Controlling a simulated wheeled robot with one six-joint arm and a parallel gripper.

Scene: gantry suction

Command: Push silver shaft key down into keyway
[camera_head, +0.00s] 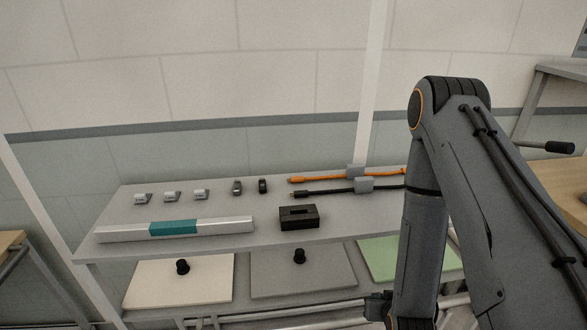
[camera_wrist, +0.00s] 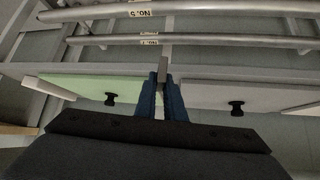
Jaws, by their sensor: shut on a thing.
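My gripper (camera_wrist: 162,88) has two blue fingers in the wrist view. They are shut on a small grey bar, which looks like the silver shaft key (camera_wrist: 162,70); its tip sticks out past the fingertips. In the head view my gripper is at the lower right, in front of the shelf and mostly hidden by my arm. A black block with a rectangular slot (camera_head: 299,222) sits on the upper shelf. I cannot tell whether that slot is the keyway, and no other keyway is clear. The key appears apart from the block.
The upper shelf (camera_head: 215,212) holds a silver bar with a teal middle (camera_head: 173,228), small grey and dark parts, and orange (camera_head: 325,178) and black cables. The lower shelf has panels with black knobs (camera_head: 299,256). Metal rails (camera_wrist: 210,40) cross the wrist view.

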